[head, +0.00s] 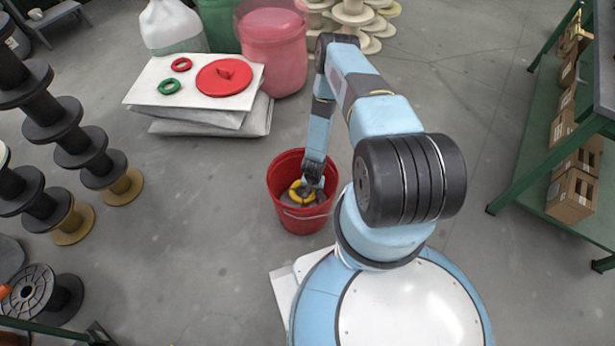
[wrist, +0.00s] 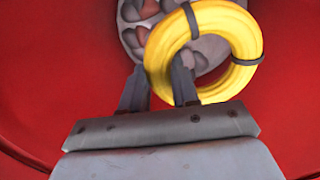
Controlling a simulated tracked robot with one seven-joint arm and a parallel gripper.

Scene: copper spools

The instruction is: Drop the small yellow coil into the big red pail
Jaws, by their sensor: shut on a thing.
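The small yellow coil (head: 301,194) is inside the opening of the big red pail (head: 296,222) in the head view. My gripper (head: 312,180) reaches down into the pail and is shut on the coil. In the wrist view the yellow coil (wrist: 236,22) has dark ties around it, and the finger tips (wrist: 162,78) grip its lower left side. The red pail wall (wrist: 50,70) surrounds it. Beneath the coil is a grey thing with holes (wrist: 133,38), partly hidden. I cannot tell whether the coil touches it.
A white board (head: 147,92) on stacked slabs holds a red lid (head: 224,78), a red ring (head: 181,64) and a green ring (head: 169,87). A pink-red barrel (head: 273,50) stands behind. Dark spools (head: 85,148) stand at left, a green shelf (head: 520,168) at right. Floor around the pail is clear.

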